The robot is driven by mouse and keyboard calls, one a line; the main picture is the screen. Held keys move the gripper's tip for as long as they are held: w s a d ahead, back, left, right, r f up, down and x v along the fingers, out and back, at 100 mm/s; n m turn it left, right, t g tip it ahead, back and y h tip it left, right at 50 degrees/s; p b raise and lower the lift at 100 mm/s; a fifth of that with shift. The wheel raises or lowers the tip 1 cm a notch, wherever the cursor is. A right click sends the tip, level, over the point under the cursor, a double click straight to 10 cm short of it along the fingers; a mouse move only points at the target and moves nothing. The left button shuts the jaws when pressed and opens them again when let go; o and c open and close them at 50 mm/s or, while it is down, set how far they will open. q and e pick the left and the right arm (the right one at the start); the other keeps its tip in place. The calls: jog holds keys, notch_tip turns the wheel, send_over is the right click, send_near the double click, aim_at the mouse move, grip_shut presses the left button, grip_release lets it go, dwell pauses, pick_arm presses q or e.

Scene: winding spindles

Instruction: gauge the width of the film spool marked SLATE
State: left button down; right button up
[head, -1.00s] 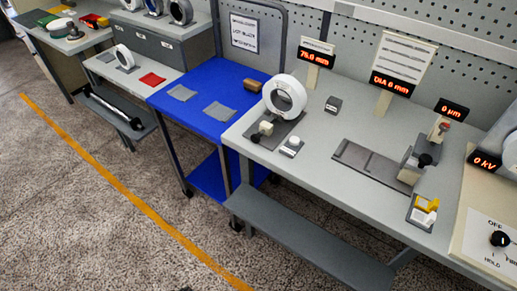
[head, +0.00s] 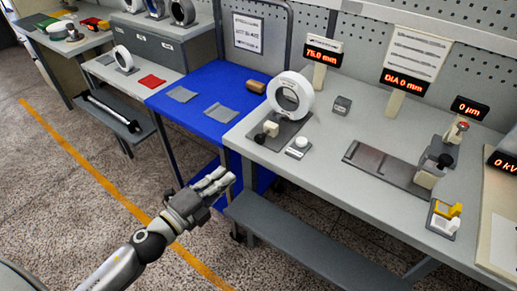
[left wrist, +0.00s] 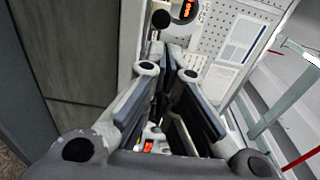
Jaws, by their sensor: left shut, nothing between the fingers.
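A large white ring-shaped spool (head: 306,92) stands upright on a dark plate at the left end of the grey bench. A smaller white ring spool (head: 118,58) stands on the further left table, and several more ring spools stand on the far shelf, one of them here (head: 190,12). I cannot read SLATE on any of them. My left gripper (head: 227,180) is shut and empty, in front of the bench's left edge and apart from the spools; its fingers (left wrist: 168,78) fill the middle of the left wrist view. My right gripper is out of view.
A display (head: 321,55) above the large spool reads about 75.0 mm. A low grey shelf (head: 290,237) juts out below.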

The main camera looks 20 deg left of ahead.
aim_at(261, 142)
pick_arm(q)
jog(key=p+x, duration=0.3)
jog(key=x, duration=0.9)
jog(key=shift+w, duration=0.1)
jog(key=shift+w+d, duration=0.2)
jog(key=shift+w, duration=0.35)
jog(key=shift+w+f, duration=0.1)
jog(key=shift+x, duration=1.85)
jog(key=shift+a, duration=0.15)
